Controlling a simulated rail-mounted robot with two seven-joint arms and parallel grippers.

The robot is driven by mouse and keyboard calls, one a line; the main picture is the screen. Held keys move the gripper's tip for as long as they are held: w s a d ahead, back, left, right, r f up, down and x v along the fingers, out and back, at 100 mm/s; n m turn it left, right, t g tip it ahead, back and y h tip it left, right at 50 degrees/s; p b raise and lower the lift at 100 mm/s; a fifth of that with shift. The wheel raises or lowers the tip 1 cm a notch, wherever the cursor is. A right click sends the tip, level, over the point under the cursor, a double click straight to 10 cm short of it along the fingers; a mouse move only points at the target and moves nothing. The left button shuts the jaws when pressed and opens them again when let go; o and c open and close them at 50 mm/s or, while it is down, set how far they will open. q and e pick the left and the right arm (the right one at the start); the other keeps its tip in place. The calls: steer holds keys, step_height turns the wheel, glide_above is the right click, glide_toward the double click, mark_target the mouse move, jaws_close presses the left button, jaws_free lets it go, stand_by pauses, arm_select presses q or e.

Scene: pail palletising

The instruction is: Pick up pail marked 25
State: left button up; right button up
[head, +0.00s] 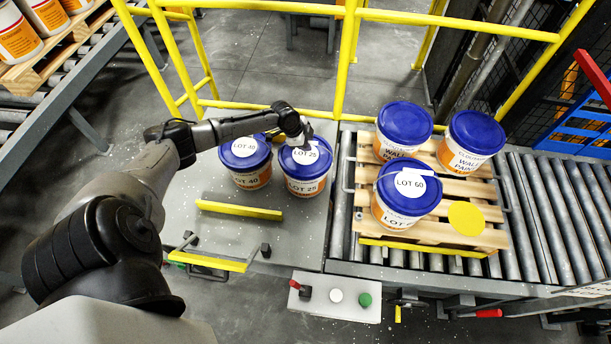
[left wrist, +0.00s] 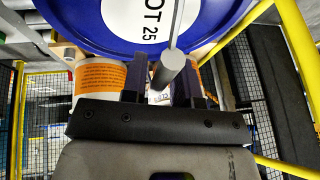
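The pail marked 25 (head: 307,185) is white and orange with a blue lid and a "LOT 25" label. It stands upright on the grey table, just right of the pail marked 40 (head: 252,177). In the left wrist view its lid (left wrist: 95,22) fills the top. My left gripper (head: 303,137) is over the far part of that lid. In the left wrist view its two fingers (left wrist: 160,88) stand close on either side of the pail's grey handle grip (left wrist: 168,68) and appear closed on it. Finger contact is partly hidden. My right gripper is not shown.
A wooden pallet (head: 440,233) on the roller conveyor (head: 540,215) holds three blue-lidded pails, one marked 60 (head: 400,212). A yellow disc (head: 466,217) marks its bare near-right corner. Yellow rails (head: 345,60) run behind the table. A button box (head: 335,297) sits in front.

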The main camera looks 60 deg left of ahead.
arm_select(q)
jaws_close()
stand_by(0.9)
steer(key=shift+w+r, duration=0.1)
steer(key=shift+r, duration=0.15)
steer(key=shift+f, duration=0.1)
